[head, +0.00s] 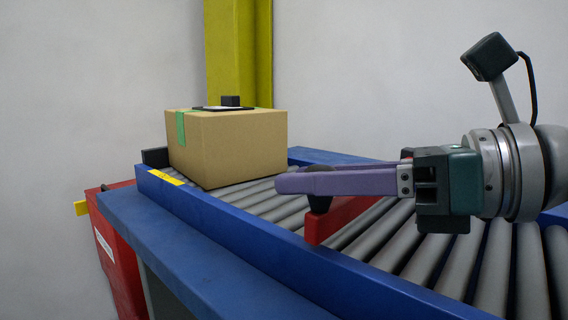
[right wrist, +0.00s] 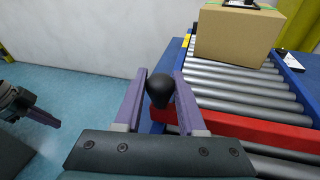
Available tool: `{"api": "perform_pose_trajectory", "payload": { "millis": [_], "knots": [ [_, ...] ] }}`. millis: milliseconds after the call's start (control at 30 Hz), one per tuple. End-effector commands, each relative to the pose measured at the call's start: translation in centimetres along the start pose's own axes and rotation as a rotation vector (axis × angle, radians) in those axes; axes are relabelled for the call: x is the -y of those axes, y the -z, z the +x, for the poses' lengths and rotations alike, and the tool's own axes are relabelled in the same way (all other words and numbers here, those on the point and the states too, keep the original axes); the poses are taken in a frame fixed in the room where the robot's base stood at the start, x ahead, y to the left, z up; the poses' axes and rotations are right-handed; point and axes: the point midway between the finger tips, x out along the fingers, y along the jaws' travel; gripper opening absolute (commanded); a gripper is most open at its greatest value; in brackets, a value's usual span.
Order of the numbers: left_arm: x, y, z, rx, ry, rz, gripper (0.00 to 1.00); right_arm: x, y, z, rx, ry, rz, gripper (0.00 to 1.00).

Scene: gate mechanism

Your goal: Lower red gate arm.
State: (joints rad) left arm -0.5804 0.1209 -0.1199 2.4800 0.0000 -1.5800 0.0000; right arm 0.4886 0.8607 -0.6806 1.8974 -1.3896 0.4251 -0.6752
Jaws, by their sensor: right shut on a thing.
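The red gate arm (head: 343,217) lies low across the conveyor rollers, close above them; I cannot tell if it touches them. In the right wrist view the red gate arm (right wrist: 255,131) runs to the right from a black round knob (right wrist: 160,88). My right gripper (head: 285,183) is shut on this knob, with a purple finger on each side of it. The knob (head: 320,203) shows partly below the fingers in the head view. My left gripper (right wrist: 42,116) shows only partly at the left of the right wrist view, away from the gate; its jaws are unclear.
A cardboard box (head: 230,150) with green tape sits on the rollers beyond the gate arm. Blue side rails (head: 225,215) border the conveyor. A red cabinet (head: 115,255) stands at the left. A yellow post (head: 240,55) rises behind the box.

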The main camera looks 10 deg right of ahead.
Motion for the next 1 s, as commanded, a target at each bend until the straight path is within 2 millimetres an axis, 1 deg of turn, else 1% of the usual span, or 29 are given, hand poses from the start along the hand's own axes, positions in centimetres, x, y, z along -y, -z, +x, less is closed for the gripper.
{"api": "perform_pose_trajectory", "payload": {
  "millis": [33,433,467,500,700,1000],
  "knots": [
    [-0.05,-0.02,0.12,0.000,-0.001,-0.001,0.00,-0.05,0.39,0.07,-0.004,-0.002,0.005,0.00],
    [-0.16,0.00,0.15,-0.001,-0.005,-0.005,0.00,0.07,0.81,0.05,-0.012,0.000,0.007,0.00],
    [-0.16,0.00,0.15,-0.001,-0.005,-0.005,0.00,0.08,0.83,0.05,-0.012,0.000,0.007,0.42],
    [-0.16,0.00,0.15,-0.001,-0.004,-0.005,0.00,0.09,0.80,0.05,-0.012,0.001,0.007,0.47],
    [-0.12,0.00,0.13,-0.001,-0.003,-0.004,0.00,0.10,0.57,0.04,-0.007,0.001,0.004,0.69],
    [0.05,-0.06,0.23,0.000,0.002,0.002,0.00,0.14,0.49,-0.26,-0.005,0.002,0.003,0.69]
  ]
}}
